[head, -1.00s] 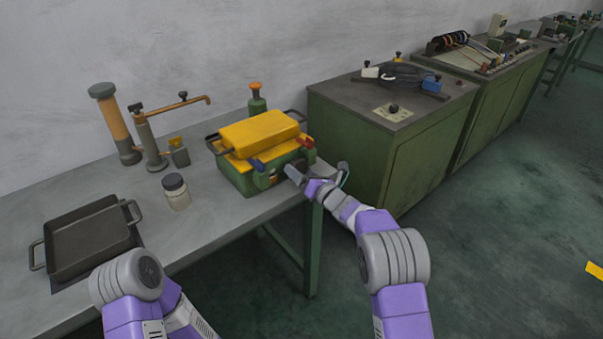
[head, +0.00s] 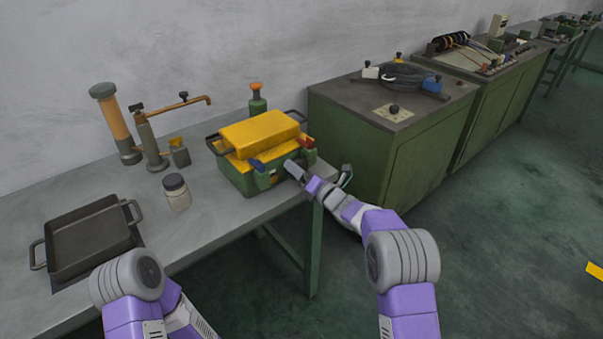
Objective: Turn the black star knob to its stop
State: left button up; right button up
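A green machine (head: 236,180) with a yellow top (head: 262,133) stands at the right end of the grey bench. A blue lever (head: 257,163) and a red lever (head: 307,143) are on its front. My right gripper (head: 293,169) is at the front face of this machine, between and below the levers. The star knob is not clearly visible; the gripper covers the spot where a dark part showed. I cannot tell whether the fingers are closed on it. My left gripper is out of view; only my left arm shows at the lower left.
A black tray (head: 90,238) and a lidded jar (head: 177,192) are on the bench, with an orange-and-grey column (head: 117,124) and a copper-armed stand (head: 150,140) behind. A green cabinet (head: 345,150) stands close right of the bench. The floor at right is clear.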

jog(key=shift+d+f, duration=0.1)
jog(key=shift+f, duration=0.2)
jog(key=n, duration=0.5)
jog(key=shift+r+n, duration=0.1)
jog(key=shift+n, duration=0.2)
jog(key=p+v, duration=0.1)
jog(key=v, duration=0.7)
jog(key=s+d+f+m+g+h+p, duration=0.1)
jog(key=s+d+f+m+h+p, duration=0.15)
jog(key=f+m, duration=0.35)
jog(key=s+d+f+m+g+h+p, duration=0.1)
jog(key=s+d+f+m+h+p, duration=0.15)
jog(key=f+m, duration=0.45)
jog(key=s+f+m+g+h+p, duration=0.2)
jog(key=s+f+m+g+p, duration=0.3)
jog(key=s+m, duration=0.7)
jog(key=shift+d+f+m, duration=0.45)
jog(key=shift+f+m, duration=0.05)
jog(key=shift+m, duration=0.7)
jog(key=shift+c, duration=0.5)
